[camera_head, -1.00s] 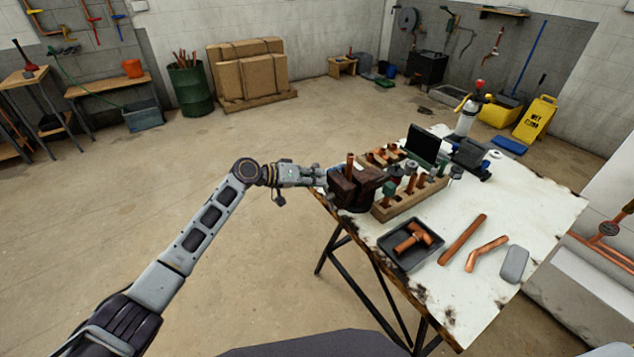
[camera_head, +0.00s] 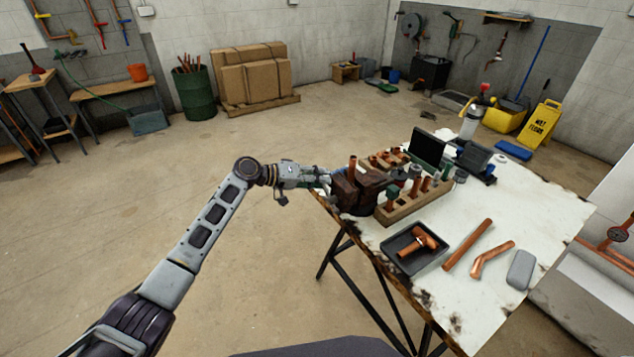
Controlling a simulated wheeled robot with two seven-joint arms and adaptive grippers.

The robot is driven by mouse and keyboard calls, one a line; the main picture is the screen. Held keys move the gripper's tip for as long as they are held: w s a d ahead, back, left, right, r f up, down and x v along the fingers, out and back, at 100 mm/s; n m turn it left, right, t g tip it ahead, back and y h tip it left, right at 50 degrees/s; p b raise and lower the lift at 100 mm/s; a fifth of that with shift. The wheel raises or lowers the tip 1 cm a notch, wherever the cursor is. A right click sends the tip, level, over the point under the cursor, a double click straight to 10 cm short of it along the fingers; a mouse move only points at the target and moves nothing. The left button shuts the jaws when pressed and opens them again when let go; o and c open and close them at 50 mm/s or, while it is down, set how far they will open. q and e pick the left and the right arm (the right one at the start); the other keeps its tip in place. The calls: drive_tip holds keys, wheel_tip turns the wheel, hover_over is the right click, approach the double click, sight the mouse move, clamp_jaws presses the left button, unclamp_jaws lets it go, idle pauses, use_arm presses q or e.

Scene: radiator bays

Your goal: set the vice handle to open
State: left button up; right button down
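The brown vice (camera_head: 356,190) stands at the left edge of the white worktable (camera_head: 470,295), with a copper pipe (camera_head: 352,166) upright at its jaws. My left gripper (camera_head: 325,177) is at the left side of the vice, close against it. The vice handle is not clear at this size; the gripper and the vice body seem to cover it. Whether the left fingers are open or shut on the handle cannot be made out. My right gripper is out of the picture.
A wooden rack (camera_head: 413,205) with several fittings stands right of the vice. A dark tray (camera_head: 400,243) holds a copper tee. Loose pipes (camera_head: 467,246) and a grey block (camera_head: 520,270) lie at the front right. Floor left of the table is clear.

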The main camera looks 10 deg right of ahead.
use_arm(q)
drive_tip(key=shift+o, duration=0.3)
drive_tip(key=shift+w+d, duration=0.15)
drive_tip(key=shift+w, duration=0.1)
drive_tip(key=shift+s+f, duration=0.15)
drive_tip(key=shift+f, duration=0.05)
drive_tip(key=shift+a+f, duration=0.15)
drive_tip(key=shift+a, duration=0.05)
